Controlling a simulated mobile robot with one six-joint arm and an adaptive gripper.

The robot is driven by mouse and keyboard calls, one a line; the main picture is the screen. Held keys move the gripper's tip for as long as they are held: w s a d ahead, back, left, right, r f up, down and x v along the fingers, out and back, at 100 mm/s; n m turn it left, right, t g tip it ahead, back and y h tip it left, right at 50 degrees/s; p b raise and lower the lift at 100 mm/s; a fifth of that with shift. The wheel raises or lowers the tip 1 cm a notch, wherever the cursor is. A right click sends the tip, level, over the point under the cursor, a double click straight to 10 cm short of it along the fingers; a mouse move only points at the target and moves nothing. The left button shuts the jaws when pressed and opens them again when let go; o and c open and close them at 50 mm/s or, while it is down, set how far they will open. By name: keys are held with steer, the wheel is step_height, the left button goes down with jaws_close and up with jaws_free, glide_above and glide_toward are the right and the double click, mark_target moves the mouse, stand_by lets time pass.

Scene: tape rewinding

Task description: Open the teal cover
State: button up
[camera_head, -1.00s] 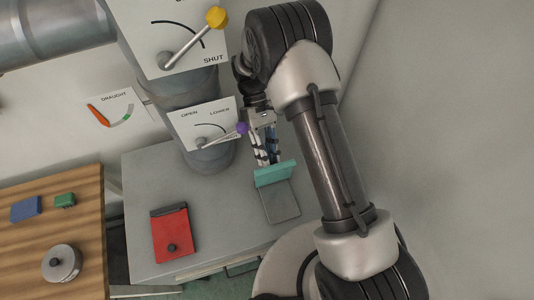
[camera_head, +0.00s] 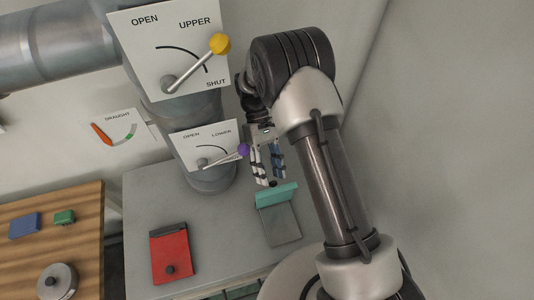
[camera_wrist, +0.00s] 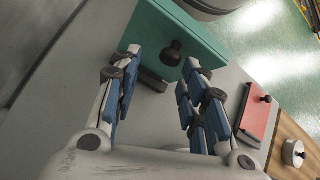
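The teal cover (camera_head: 277,195) stands raised, close to upright, at the back edge of its flat grey base (camera_head: 282,226). In the wrist view the teal cover (camera_wrist: 188,27) shows its outer face with a black knob (camera_wrist: 172,52) facing my gripper. My gripper (camera_head: 271,184) is behind the cover, on the side away from the base. In the wrist view my gripper (camera_wrist: 163,60) has its blue-padded fingers spread, one to each side of the knob. They look clear of it, and nothing is held.
A red cover (camera_head: 172,258) with a black knob lies flat to the left on the grey bench (camera_head: 215,240). The lower lever's purple knob (camera_head: 243,150) is close to my gripper's left. A wooden table (camera_head: 85,225) with blue and green blocks and a round metal lidded item stands left.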

steer(key=v, duration=1)
steer(key=shift+w+r, duration=0.2)
steer(key=shift+w, duration=0.1)
steer(key=shift+s, duration=0.1)
